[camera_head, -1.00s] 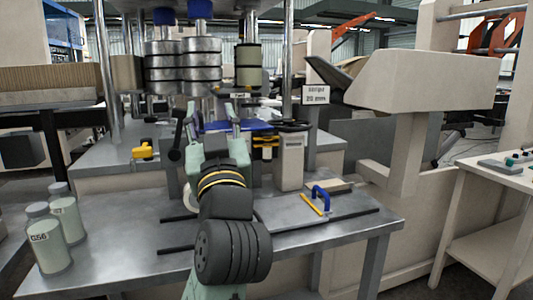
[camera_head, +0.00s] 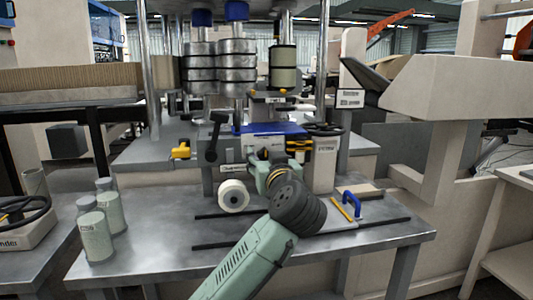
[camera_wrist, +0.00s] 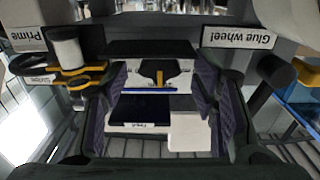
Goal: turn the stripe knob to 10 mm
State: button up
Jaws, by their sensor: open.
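A small sign (camera_head: 350,98) stands at the right of the machine in the head view; its words are too small to read surely now. I cannot tell surely which part is the stripe knob. In the wrist view, a dark block with a white face and a yellow pointer (camera_wrist: 160,74) shows between the fingers of my gripper (camera_wrist: 160,92). The fingers are open, with purple inner pads on both sides and a gap to the block. In the head view my wrist hides the fingertips in front of the machine.
A white roll (camera_head: 233,195) stands left of my wrist. A black handwheel (camera_head: 325,129) tops a beige box on the right. Grey-green jars (camera_head: 95,236) stand on the bench's left. A blue-handled tool (camera_head: 352,205) lies at right. Upside-down "Glue wheel" (camera_wrist: 239,38) and "Prime" (camera_wrist: 26,39) labels flank the fingers.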

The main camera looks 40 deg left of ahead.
jog(key=shift+w+a, duration=0.35)
jog(key=shift+a, duration=0.1)
jog(key=c, duration=1.2)
